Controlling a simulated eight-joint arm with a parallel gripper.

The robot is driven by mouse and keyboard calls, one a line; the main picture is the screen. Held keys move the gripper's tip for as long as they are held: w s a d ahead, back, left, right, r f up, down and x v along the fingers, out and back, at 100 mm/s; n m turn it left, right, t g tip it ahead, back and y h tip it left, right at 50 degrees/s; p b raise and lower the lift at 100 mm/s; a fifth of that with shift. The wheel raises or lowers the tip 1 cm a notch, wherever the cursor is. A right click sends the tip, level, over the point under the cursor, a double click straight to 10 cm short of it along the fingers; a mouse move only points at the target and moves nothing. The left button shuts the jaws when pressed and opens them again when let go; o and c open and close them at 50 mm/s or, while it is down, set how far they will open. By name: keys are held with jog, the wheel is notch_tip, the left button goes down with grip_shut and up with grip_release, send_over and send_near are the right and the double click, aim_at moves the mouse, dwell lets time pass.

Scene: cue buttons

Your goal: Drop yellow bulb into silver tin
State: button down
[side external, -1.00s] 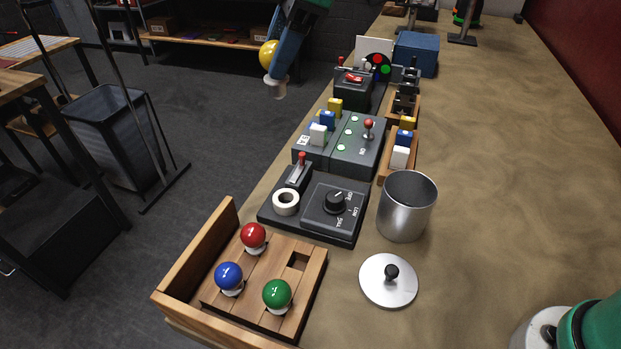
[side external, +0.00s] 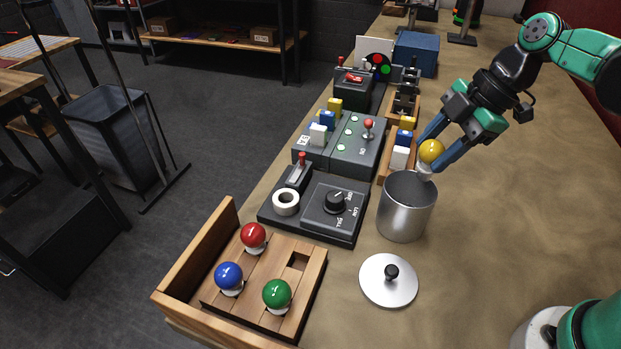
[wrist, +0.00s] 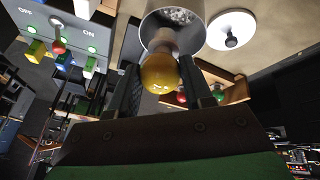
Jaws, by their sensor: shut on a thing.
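The yellow bulb (side external: 431,151) is held between the fingertips of my gripper (side external: 428,156), which is shut on it. Its white base points down, at the back right part of the rim of the open silver tin (side external: 405,212). In the side view I cannot tell whether the base is inside the rim or just above it. In the wrist view the yellow bulb (wrist: 160,73) sits between my fingers, with the silver tin's (wrist: 190,38) open mouth beyond it. The tin's lid (side external: 388,281) with a black knob lies on the table in front of the tin.
Red (side external: 253,236), blue (side external: 229,277) and green (side external: 277,294) bulbs stand in a wooden block with one empty square hole (side external: 299,261). A dial box (side external: 335,208) stands left of the tin. Coloured blocks (side external: 401,157) stand behind it. The table to the right is clear.

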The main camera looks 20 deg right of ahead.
jog(key=shift+f, duration=2.05)
jog(key=shift+c, duration=1.4)
grip_release()
jog(key=v, duration=0.5)
jog(key=shift+s+d+r, duration=0.1)
jog(key=shift+r, duration=0.25)
